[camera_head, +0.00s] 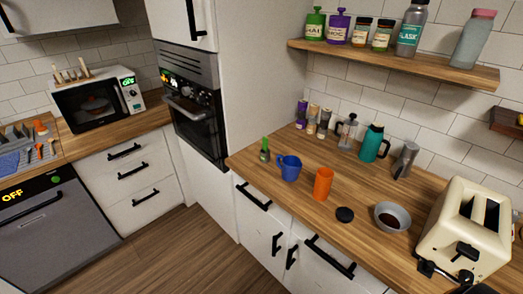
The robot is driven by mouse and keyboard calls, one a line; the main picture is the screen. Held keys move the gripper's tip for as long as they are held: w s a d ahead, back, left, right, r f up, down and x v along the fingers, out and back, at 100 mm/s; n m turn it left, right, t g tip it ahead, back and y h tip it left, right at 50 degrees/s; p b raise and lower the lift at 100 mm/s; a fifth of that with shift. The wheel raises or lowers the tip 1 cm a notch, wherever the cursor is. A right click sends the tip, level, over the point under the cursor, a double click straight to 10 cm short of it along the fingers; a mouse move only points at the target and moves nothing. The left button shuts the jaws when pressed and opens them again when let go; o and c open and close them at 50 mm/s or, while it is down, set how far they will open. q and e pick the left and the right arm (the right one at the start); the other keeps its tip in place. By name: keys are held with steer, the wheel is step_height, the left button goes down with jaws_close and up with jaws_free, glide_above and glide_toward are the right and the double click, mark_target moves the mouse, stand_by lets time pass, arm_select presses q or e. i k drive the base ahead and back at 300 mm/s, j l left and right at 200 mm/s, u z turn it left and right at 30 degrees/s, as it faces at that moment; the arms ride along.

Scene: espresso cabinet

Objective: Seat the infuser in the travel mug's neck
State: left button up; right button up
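An orange, upright cup-shaped vessel (323,184) stands near the counter's front edge and looks like the travel mug. A round black lid-like piece (344,214) lies on the counter to its right. A grey metal bowl (392,216) stands further right with something small and dark in it; I cannot tell whether that is the infuser. No infuser is clearly seen in or on the orange mug. Dark parts that look like my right gripper (432,269) show at the lower right, in front of the toaster and apart from the mug; its fingers are unclear. My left gripper is out of view.
A blue mug (289,168) and a small green-topped item (264,150) stand left of the orange mug. A cream toaster (464,234) blocks the right. A teal pot (372,143), a moka pot (405,160) and jars line the back, below a wooden shelf (400,66).

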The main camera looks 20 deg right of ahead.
mark_target(322, 185)
steer(key=k+j+z, duration=0.1)
steer(key=z, duration=1.45)
steer(key=j+z, duration=0.35)
steer(key=j, duration=0.3)
steer(key=j+z, duration=0.35)
steer(key=j, duration=0.3)
steer(key=j+z, duration=0.4)
steer(key=j, duration=0.25)
steer(key=k, duration=0.05)
